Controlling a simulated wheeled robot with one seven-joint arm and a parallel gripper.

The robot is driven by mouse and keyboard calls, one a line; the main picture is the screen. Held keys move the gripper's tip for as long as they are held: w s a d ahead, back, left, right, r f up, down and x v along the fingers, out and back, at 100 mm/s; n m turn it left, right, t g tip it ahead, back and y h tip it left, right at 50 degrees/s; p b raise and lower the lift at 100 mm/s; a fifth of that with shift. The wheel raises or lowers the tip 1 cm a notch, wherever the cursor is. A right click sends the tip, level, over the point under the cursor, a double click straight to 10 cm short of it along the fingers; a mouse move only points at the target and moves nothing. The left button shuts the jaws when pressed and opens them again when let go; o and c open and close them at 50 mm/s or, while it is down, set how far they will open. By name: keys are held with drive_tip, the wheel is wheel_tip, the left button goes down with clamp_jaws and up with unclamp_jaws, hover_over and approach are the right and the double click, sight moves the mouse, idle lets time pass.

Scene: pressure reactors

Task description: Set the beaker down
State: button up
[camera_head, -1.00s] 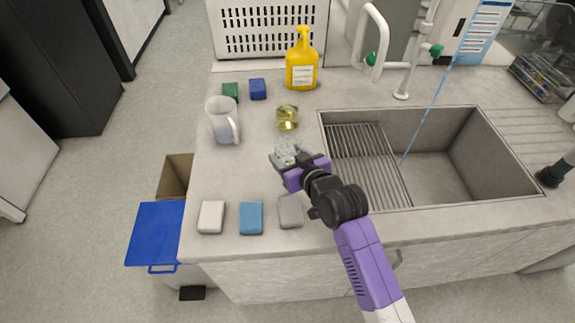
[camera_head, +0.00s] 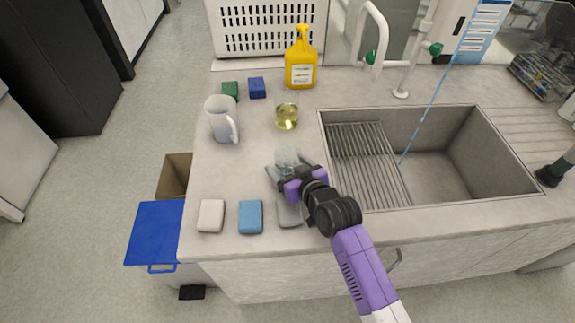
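A clear glass beaker (camera_head: 287,156) stands on the counter left of the sink. It is faint and partly hidden by my gripper. My gripper (camera_head: 285,168) is at the near side of this beaker, with its fingers spread apart to the left and right of it. The fingers look open; whether one still touches the glass is too small to tell. A second small beaker with yellow liquid (camera_head: 287,117) stands upright just behind it.
A white pitcher (camera_head: 222,120) stands at the left. White (camera_head: 211,216), blue (camera_head: 251,217) and grey (camera_head: 289,213) sponges lie along the front edge. The sink (camera_head: 440,165) is on the right; a yellow bottle (camera_head: 301,62) stands behind. The counter between pitcher and clear beaker is free.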

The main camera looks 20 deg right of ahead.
drive_tip(key=shift+r, duration=0.15)
drive_tip(key=v, duration=1.2)
drive_tip(key=shift+b, duration=0.35)
drive_tip(key=shift+m+h, duration=0.3)
drive_tip(key=s, duration=0.2)
drive_tip(key=s+f, duration=0.1)
drive_tip(key=s, duration=0.2)
drive_tip(key=s+f, duration=0.1)
drive_tip(key=s, duration=0.2)
drive_tip(key=shift+s+f, duration=0.1)
drive_tip(key=shift+f, duration=0.15)
drive_tip(key=s+r, duration=0.4)
drive_tip(key=s, duration=0.8)
drive_tip(key=s+r+t, duration=0.1)
drive_tip(key=s+r, duration=0.4)
drive_tip(key=s, duration=0.7)
drive_tip(key=shift+s+a, duration=0.2)
drive_tip(key=shift+a, duration=0.15)
drive_tip(key=shift+f, duration=0.1)
drive_tip(key=shift+c, duration=0.2)
